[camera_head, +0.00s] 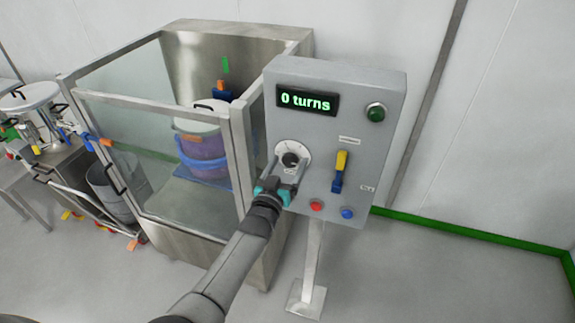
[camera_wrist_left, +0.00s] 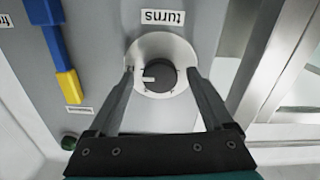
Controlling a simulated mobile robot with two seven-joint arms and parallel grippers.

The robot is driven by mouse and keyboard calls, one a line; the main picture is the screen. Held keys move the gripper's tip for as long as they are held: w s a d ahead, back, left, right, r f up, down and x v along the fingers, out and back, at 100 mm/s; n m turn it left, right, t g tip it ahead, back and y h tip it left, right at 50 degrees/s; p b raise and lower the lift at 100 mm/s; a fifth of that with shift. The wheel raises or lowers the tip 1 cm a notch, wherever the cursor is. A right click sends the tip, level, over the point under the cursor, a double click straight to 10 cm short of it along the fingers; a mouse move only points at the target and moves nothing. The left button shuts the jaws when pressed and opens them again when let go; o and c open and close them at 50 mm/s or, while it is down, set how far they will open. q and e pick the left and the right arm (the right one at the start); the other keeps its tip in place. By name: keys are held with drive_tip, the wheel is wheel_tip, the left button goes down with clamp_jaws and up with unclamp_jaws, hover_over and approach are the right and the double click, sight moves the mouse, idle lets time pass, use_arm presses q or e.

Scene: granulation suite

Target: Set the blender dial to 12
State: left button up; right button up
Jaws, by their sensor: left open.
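The blender dial (camera_head: 291,158) is a dark round knob on a pale round plate, on the front of a grey control box (camera_head: 335,110). The green display (camera_head: 306,101) above it reads "0 turns". In the left wrist view the dial (camera_wrist_left: 160,77) has a white mark pointing left, under a label "turns". My left gripper (camera_head: 285,174) is at the dial. In the left wrist view my left gripper (camera_wrist_left: 160,75) is open, with one finger on each side of the knob. I cannot tell whether the fingers touch it. My right gripper is not in view.
The box also carries a yellow and blue lever (camera_head: 340,171), a green button (camera_head: 376,112), a red button (camera_head: 316,205) and a blue button (camera_head: 347,213). A glass-walled enclosure (camera_head: 190,122) stands to the left. Open floor lies to the right.

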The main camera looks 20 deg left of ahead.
use_arm(q)
drive_tip(key=s, duration=1.5)
drive_tip(key=shift+s+a+p, duration=0.15)
drive_tip(key=shift+a+p, duration=0.1)
drive_tip(key=shift+p, duration=0.15)
drive_tip(key=s+d+f+m+g+b, duration=0.1)
drive_tip(key=s+f+g+b, duration=0.25)
drive_tip(key=f, duration=0.85)
drive_tip(key=s+f+g+b, duration=0.25)
drive_tip(key=s+f, duration=0.25)
drive_tip(key=f, duration=0.7)
drive_tip(key=s+d+f+m+g+b, duration=0.15)
drive_tip(key=s+f+b, duration=0.3)
drive_tip(key=f, duration=0.65)
drive_tip(key=s+a+f+g+b, duration=0.2)
drive_tip(key=s+f+g+b, duration=0.2)
drive_tip(key=s+f, duration=0.7)
drive_tip(key=s+a+f+m+g+b, duration=0.1)
drive_tip(key=s+f+g+b, duration=0.3)
drive_tip(key=s+f, duration=0.7)
drive_tip(key=s+a+g, duration=0.1)
drive_tip(key=s, duration=0.3)
drive_tip(key=shift+s+y, duration=0.2)
drive_tip(key=shift+y, duration=0.1)
drive_tip(key=shift+d+f+g, duration=0.1)
drive_tip(key=shift+g, duration=0.15)
